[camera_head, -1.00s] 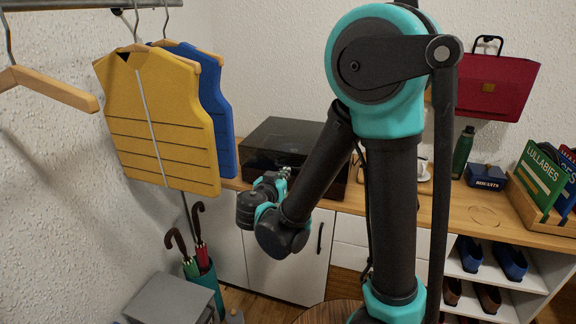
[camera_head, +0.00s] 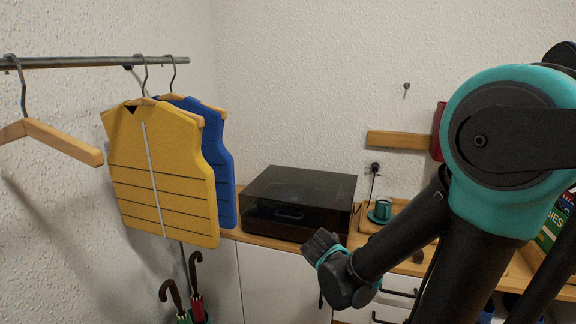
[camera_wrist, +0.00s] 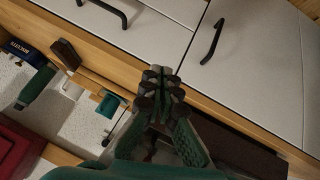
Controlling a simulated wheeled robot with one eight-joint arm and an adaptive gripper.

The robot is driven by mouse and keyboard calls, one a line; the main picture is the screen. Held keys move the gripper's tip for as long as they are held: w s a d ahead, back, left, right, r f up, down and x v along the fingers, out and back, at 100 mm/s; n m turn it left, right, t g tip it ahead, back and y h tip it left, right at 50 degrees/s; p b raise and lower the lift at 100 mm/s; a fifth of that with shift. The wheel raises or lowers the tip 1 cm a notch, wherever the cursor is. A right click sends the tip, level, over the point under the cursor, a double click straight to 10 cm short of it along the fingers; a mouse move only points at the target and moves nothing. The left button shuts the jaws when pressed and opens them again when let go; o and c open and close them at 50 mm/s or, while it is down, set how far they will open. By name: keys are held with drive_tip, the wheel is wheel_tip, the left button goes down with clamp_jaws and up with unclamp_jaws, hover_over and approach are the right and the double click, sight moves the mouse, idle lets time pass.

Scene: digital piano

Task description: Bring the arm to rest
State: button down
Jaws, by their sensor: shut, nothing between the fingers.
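My arm (camera_head: 400,235), black with teal joints, fills the right side of the head view. It is bent, with its forearm slanting down and left to the wrist (camera_head: 340,275) in front of the wooden counter. My gripper (camera_wrist: 158,85) shows in the wrist view with its dark fingertips together and nothing held between them. It hangs over the counter edge and the white cabinet fronts, seen upside down there. In the head view the fingers cannot be made out clearly.
A dark-lidded record player (camera_head: 298,205) stands on the counter, close to the wrist in the picture. A teal cup (camera_head: 382,208) is right of it. Yellow (camera_head: 160,175) and blue (camera_head: 222,165) vests hang from a rail at left; umbrellas (camera_head: 196,300) stand below.

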drive_tip(key=s+d+f+n+g+y, duration=0.1)
drive_tip(key=s+d+f+g+y, duration=0.1)
drive_tip(key=s, duration=0.7)
drive_tip(key=shift+s+d+f+n+g+y, duration=0.25)
drive_tip(key=shift+f+y, duration=0.25)
drive_tip(key=shift+y, duration=0.9)
